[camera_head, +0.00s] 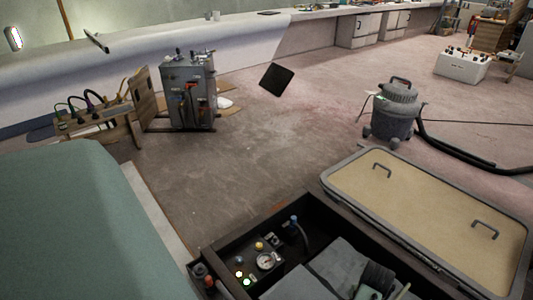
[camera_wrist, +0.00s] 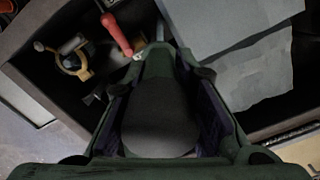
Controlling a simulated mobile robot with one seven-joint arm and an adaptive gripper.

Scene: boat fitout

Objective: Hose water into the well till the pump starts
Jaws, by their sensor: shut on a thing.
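My gripper (camera_wrist: 166,72) fills the lower middle of the wrist view, its dark green fingers closed around a dark grey rounded thing (camera_wrist: 160,115). I cannot tell whether this is the hose's end. The wrist view shows a red handle (camera_wrist: 117,34) and a brass-coloured fitting (camera_wrist: 72,62) beyond the fingers. No running water shows.
A tan hatch cover (camera_head: 430,205) with two handles lies right of the well. A grey vacuum (camera_head: 392,112) with a black hose stands behind it. A grey cabinet (camera_head: 188,92) stands at the back left. A green padded surface (camera_head: 60,220) borders the left. Open floor lies between.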

